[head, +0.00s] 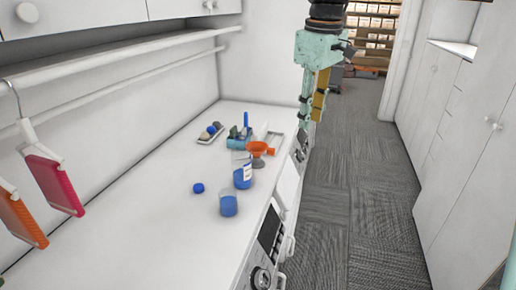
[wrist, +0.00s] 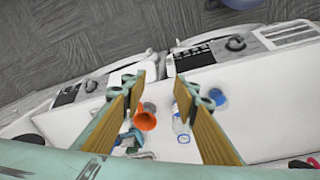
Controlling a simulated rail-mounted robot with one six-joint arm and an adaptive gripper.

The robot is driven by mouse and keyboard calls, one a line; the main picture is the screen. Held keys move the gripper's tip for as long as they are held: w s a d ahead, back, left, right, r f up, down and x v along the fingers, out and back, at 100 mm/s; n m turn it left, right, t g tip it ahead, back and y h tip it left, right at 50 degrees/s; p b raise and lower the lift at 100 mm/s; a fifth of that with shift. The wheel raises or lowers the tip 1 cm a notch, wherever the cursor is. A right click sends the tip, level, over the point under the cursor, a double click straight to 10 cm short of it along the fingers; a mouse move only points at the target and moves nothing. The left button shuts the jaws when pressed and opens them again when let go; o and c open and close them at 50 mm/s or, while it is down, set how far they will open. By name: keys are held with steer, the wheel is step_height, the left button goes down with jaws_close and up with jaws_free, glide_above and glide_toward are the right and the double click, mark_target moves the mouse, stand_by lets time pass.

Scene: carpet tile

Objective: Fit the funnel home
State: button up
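An orange funnel (head: 257,147) is on the white counter, near its front edge; it also shows in the wrist view (wrist: 145,121). Whether it rests on something under it is unclear. A clear bottle with a blue and white label (head: 243,176) stands upright beside it and is seen from above in the wrist view (wrist: 181,122). My gripper (head: 313,107) hangs beyond the counter's front edge, above and apart from the funnel. In the wrist view its two wood-coloured fingers (wrist: 161,78) are spread, with nothing held between them.
A blue cup (head: 228,205) stands in front of the bottle, with a blue round piece (head: 198,188) to its left. Appliances (head: 266,236) line the counter front. The near left counter is clear.

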steer(key=w+a+f+n+p, duration=0.2)
steer(key=w+a+f+p, duration=0.15)
steer(key=w, duration=0.55)
steer(key=n+g+p, duration=0.1)
steer(key=n+p, duration=0.2)
glide_above(273, 149)
step_height(273, 149, down, 6)
steer(key=f, duration=0.1)
steer(key=shift+d+r, duration=0.2)
steer(key=shift+f, duration=0.1)
steer(key=shift+f+b, duration=0.3)
steer(key=shift+f, duration=3.9)
steer(key=shift+f, duration=0.1)
steer(key=shift+a+f, duration=0.1)
steer(key=shift+f, duration=2.4)
steer(key=shift+c, duration=0.8)
steer(key=c, duration=0.7)
